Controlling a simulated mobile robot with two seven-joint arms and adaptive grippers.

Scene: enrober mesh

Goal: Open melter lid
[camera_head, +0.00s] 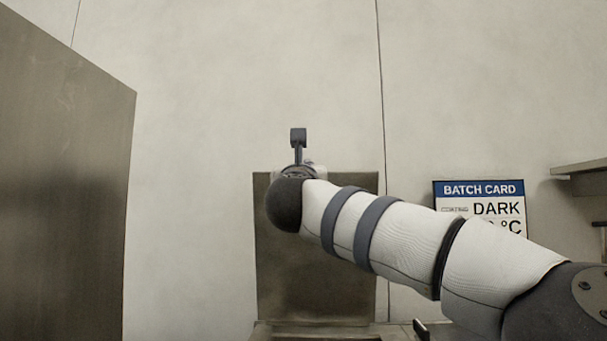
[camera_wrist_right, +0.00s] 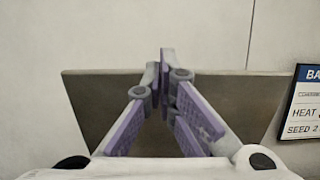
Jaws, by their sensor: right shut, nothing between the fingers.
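A flat grey-brown metal panel, which looks like the melter lid (camera_head: 318,291), stands upright before the back wall in the head view. It fills the middle of the right wrist view (camera_wrist_right: 245,104), behind my fingers. My right gripper (camera_wrist_right: 161,72) is shut and empty, with its fingertips in front of the panel near its top edge. Whether they touch it I cannot tell. In the head view my right arm and wrist cover the panel's upper part and hide the fingers. My left gripper is not in view.
A tall metal panel (camera_head: 62,190) stands close on the left. A batch card sign (camera_head: 480,205) is on the wall at right, with a shelf edge (camera_head: 580,167) beyond it. A metal rim (camera_head: 315,331) shows below the upright panel. The wall above is bare.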

